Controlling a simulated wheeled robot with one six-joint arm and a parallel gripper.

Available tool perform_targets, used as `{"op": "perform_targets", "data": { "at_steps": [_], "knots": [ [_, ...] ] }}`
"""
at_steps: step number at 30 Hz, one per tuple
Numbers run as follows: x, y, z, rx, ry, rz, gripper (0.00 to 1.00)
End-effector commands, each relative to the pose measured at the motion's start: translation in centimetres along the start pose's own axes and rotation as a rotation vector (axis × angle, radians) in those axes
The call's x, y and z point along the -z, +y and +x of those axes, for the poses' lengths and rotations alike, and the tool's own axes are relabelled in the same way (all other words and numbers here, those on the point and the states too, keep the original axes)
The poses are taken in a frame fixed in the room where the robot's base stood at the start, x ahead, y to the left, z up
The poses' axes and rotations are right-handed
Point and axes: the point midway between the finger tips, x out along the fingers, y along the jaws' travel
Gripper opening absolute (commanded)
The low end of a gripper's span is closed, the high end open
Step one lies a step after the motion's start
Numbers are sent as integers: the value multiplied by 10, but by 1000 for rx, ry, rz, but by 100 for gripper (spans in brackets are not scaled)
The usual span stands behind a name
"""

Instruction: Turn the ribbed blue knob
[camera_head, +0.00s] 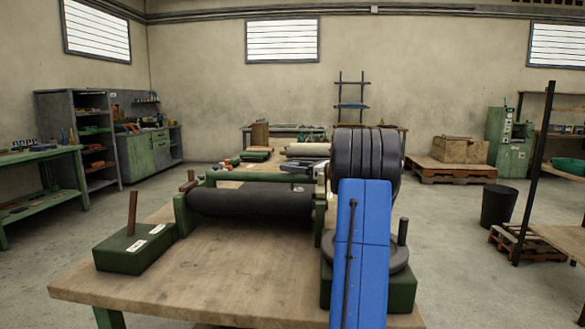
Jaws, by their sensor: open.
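I cannot make out a ribbed blue knob in the head view. My own blue arm link and the black ribbed part above it cover the right end of the roll machine and may hide it. The machine has a dark roll (250,199) lying across green end supports (187,214) on the wooden workbench (215,272). My gripper is not visible, so its place relative to the knob cannot be told.
A green block (135,249) with a brown upright rod stands at the bench's left. Another green block (402,289) with a grey disc (399,255) is partly hidden at right. The bench front is clear. A dark bin (498,205) and shelf rack stand at far right.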

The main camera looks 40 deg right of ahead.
Motion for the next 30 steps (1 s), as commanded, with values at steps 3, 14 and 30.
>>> {"op": "perform_targets", "data": {
  "at_steps": [3, 14, 30],
  "knots": [
    [0, 0, 3, 1, 0, 0, 60],
    [0, 0, 3, 1, 0, 0, 27],
    [-2, 1, 4, 208, -3, -1, 20]
  ]
}}
